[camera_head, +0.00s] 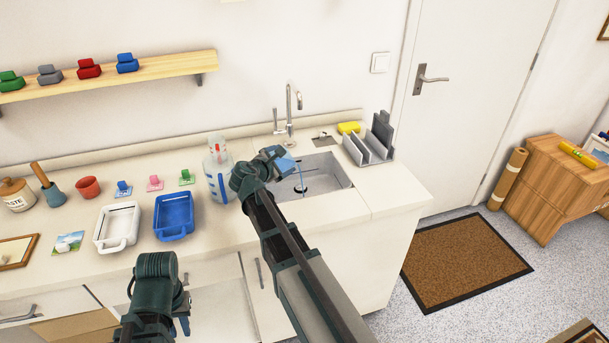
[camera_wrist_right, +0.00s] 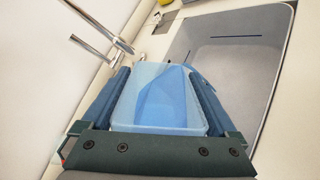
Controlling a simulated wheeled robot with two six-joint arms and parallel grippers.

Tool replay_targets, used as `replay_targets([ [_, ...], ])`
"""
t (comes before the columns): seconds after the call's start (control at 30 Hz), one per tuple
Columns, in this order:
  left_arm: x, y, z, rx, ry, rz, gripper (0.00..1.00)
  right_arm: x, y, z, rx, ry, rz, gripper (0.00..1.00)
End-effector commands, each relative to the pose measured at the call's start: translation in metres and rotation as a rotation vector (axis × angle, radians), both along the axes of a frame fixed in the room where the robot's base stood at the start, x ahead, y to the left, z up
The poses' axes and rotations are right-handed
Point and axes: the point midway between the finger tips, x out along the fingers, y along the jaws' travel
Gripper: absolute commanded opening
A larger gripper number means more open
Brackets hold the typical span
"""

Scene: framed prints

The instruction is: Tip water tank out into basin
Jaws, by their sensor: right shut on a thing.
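The water tank is a translucent blue open container (camera_wrist_right: 158,95), held between the two fingers of my right gripper (camera_wrist_right: 160,100) in the right wrist view. In the head view my right gripper (camera_head: 279,158) is over the left part of the basin (camera_head: 335,172), with the blue tank (camera_head: 286,165) tilted at its tip. A thin blue streak runs from the tank down toward the dark drain. The grey basin also shows in the right wrist view (camera_wrist_right: 235,65). My left gripper (camera_head: 182,325) hangs low in front of the counter, its fingers mostly hidden by the arm.
A faucet (camera_head: 291,105) stands behind the basin. A large clear bottle with blue marks (camera_head: 217,172) stands left of it, close to my right arm. A grey rack (camera_head: 372,145) and yellow sponge (camera_head: 348,128) are at the right. White (camera_head: 118,226) and blue (camera_head: 174,217) trays sit further left.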

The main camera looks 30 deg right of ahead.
Motion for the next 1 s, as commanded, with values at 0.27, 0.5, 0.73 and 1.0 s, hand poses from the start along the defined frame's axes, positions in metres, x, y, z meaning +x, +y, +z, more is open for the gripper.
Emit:
replay_targets([
  [0.27, 0.0000, -0.0001, 0.0006, 0.000, 0.000, 0.000, 0.25, -0.0007, -0.0011, -0.0007, 0.017, -0.012, 0.000, 0.00],
  [0.5, 0.0001, 0.0000, 0.0008, 0.000, 0.000, 0.000, 0.25, -0.0013, -0.0018, -0.0019, 0.033, -0.021, 0.000, 0.00],
  [0.73, 0.0000, 0.0000, 0.0011, 0.000, 0.000, 0.000, 0.25, -0.0017, -0.0025, -0.0029, 0.049, -0.033, 0.000, 0.00],
  [1.0, 0.0000, 0.0000, 0.0012, 0.000, 0.000, 0.000, 0.25, -0.0022, -0.0032, -0.0042, 0.066, -0.044, 0.000, 0.00],
])
